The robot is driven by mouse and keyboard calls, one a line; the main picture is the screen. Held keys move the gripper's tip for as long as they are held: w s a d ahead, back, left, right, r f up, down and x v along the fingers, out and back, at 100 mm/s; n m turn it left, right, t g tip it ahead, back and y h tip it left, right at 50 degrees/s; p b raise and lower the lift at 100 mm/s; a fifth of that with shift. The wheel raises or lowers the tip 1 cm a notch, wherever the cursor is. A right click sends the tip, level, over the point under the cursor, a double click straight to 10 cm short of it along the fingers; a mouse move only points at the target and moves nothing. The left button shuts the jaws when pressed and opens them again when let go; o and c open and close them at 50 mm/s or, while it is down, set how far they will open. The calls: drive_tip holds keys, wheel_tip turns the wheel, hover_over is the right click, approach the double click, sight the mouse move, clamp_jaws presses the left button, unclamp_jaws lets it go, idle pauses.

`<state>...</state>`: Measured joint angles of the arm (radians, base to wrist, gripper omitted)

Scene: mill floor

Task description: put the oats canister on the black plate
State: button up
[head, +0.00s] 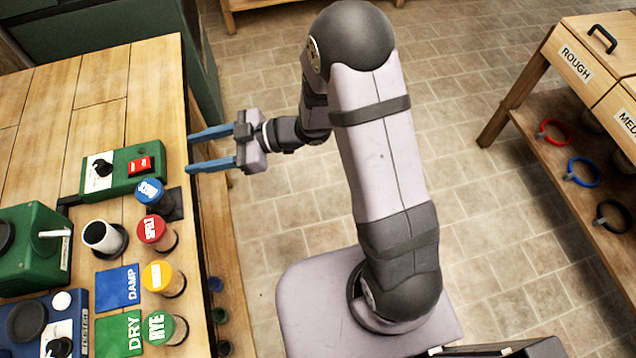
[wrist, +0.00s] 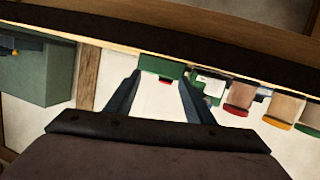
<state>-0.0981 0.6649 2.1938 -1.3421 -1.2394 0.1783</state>
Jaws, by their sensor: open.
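Several lidded canisters stand in a row along the bench's right edge in the head view: blue-lidded (head: 149,191), red-lidded marked SPELT (head: 152,230), yellow-lidded (head: 159,278) and green-lidded marked RYE (head: 166,329). The blue and yellow lids' labels are too small to read, so I cannot tell which is oats. A flat black plate (head: 177,204) shows by the blue-lidded canister, which hides part of it. My gripper (head: 190,151) is open and empty at the bench's right edge, beyond the canisters. In the wrist view its fingers (wrist: 160,80) point toward the green box.
A green box with a red switch (head: 122,171) sits just left of my gripper. A pale cup (head: 100,235), blue DAMP (head: 118,287) and green DRY (head: 120,335) squares, and green (head: 33,247) and blue (head: 38,325) machines fill the bench's left. A rack (head: 560,130) stands at right.

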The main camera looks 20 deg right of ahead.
drive_tip(key=w+d+f+m+t+h, duration=0.1)
drive_tip(key=w+d+m+t+h, duration=0.25)
drive_tip(key=d+h, duration=0.45)
drive_tip(key=w+d+f+m+t+h, duration=0.15)
drive_tip(key=w+d+m+h, duration=0.3)
drive_tip(key=d, duration=0.75)
drive_tip(key=s+d+m+g+h, duration=0.35)
drive_tip(key=s+d+m, duration=0.35)
drive_tip(key=s, duration=0.4)
drive_tip(key=s+m+g+y, duration=0.1)
drive_tip(key=s+g, duration=0.3)
drive_tip(key=s, duration=0.9)
drive_tip(key=shift+m+g, duration=0.35)
drive_tip(key=shift+m, duration=0.05)
wheel_tip(320, 180, up, 7)
drive_tip(key=p, duration=0.7)
wheel_tip(320, 180, down, 8)
drive_tip(key=b, duration=0.8)
